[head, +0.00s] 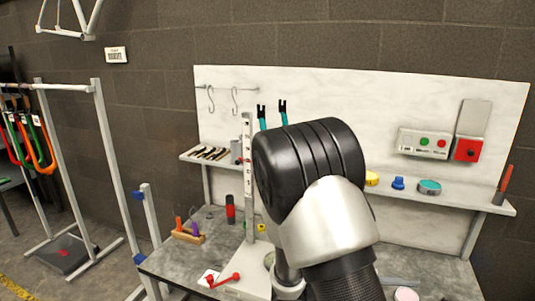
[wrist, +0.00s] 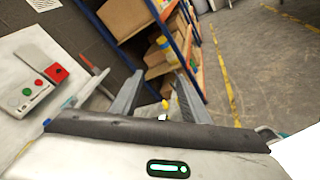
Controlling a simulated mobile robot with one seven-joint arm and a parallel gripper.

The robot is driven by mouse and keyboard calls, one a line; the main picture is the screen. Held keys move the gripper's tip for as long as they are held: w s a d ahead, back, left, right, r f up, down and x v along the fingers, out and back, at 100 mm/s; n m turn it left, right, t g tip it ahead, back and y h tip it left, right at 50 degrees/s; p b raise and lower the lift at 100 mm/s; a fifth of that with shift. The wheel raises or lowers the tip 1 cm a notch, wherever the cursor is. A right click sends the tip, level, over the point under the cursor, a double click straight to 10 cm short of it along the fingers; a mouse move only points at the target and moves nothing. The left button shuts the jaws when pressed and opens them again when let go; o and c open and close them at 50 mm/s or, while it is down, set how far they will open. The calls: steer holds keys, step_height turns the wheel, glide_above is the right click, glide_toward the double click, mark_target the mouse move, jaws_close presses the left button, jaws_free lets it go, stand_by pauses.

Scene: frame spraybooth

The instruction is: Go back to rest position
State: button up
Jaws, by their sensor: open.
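My gripper (wrist: 160,98) shows in the wrist view, its two grey fingers spread apart. Nothing is held between the fingers. They point towards a shelf rack (wrist: 165,45) with cardboard boxes, and the aisle floor shows beyond. In the head view my arm rises in front of the workbench, and its bulky dark joint hides the middle of the bench and backboard. My gripper cannot be seen in the head view.
The workbench (head: 190,262) carries a wooden tool block (head: 188,236) and red-handled tool (head: 226,280). A control box (head: 423,143) with buttons and a red switch (head: 467,150) sit on the white backboard (head: 400,100). A metal frame rack (head: 110,165) stands left. Floor (wrist: 265,60) is open in the wrist view.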

steer(key=s+a+r+m+t+y, duration=0.2)
steer(key=s+a+r+m+y, duration=0.75)
steer(key=y, duration=0.45)
steer(key=a+r+t+y+p, duration=0.1)
steer(key=a+r+t+p, duration=0.1)
steer(key=r+p, duration=0.4)
steer(key=a+r+t+y+p, duration=0.1)
steer(key=a+r+t+p, duration=0.1)
steer(key=r+p, duration=0.5)
step_height(320, 180, up, 5)
steer(key=shift+a+f, duration=0.15)
steer(key=shift+a, duration=0.65)
